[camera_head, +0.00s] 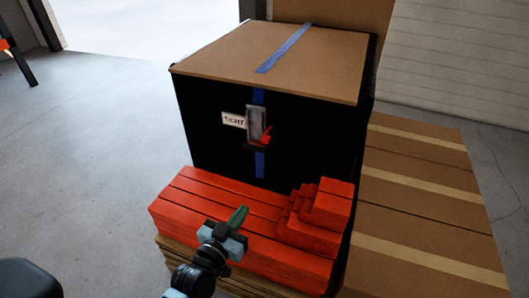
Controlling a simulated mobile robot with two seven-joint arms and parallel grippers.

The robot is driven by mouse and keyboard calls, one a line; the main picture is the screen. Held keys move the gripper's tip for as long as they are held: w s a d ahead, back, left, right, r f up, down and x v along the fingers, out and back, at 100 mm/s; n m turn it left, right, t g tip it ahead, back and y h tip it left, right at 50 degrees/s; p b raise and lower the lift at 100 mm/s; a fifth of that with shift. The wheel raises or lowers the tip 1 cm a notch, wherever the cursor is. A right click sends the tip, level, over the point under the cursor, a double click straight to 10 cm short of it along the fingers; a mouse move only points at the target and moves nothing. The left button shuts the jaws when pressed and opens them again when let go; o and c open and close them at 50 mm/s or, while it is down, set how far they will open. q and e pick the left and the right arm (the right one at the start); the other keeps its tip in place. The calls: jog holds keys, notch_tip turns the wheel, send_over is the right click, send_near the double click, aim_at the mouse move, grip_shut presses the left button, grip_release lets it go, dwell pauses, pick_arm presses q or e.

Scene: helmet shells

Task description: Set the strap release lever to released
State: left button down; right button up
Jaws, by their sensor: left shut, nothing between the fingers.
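The strap release lever (266,134) is red and sits on a grey metal buckle (255,121) on the dark front face of a large box. A blue strap (259,165) runs over the box top and down through the buckle. A white label reading "TIGHT" (234,120) is just left of the buckle. My left gripper (241,213) is shut and empty, below and slightly left of the lever, in front of the red stack and apart from the lever. My right gripper is not in view.
Red-orange boards and stepped blocks (316,215) stand in front of the dark box. The box has a cardboard top (220,55). Taped cardboard boxes (425,200) stand along the right. Open grey floor (80,150) lies to the left.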

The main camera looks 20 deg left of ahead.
pick_arm(q)
jog(key=w+a+r+n+t+y+b, duration=0.1)
jog(key=w+r+t+b, duration=0.3)
jog(key=w+r, duration=0.5)
jog(key=shift+w+a+r, duration=0.25)
jog(key=shift+w+r, duration=0.05)
jog(key=shift+w, duration=0.2)
jog(key=a+b+x, duration=0.1)
jog(key=b+x, duration=0.1)
jog(key=x, duration=0.8)
jog(key=f, duration=0.2)
jog(key=d+f+b, duration=0.1)
jog(key=f, duration=0.1)
jog(key=shift+a, duration=0.1)
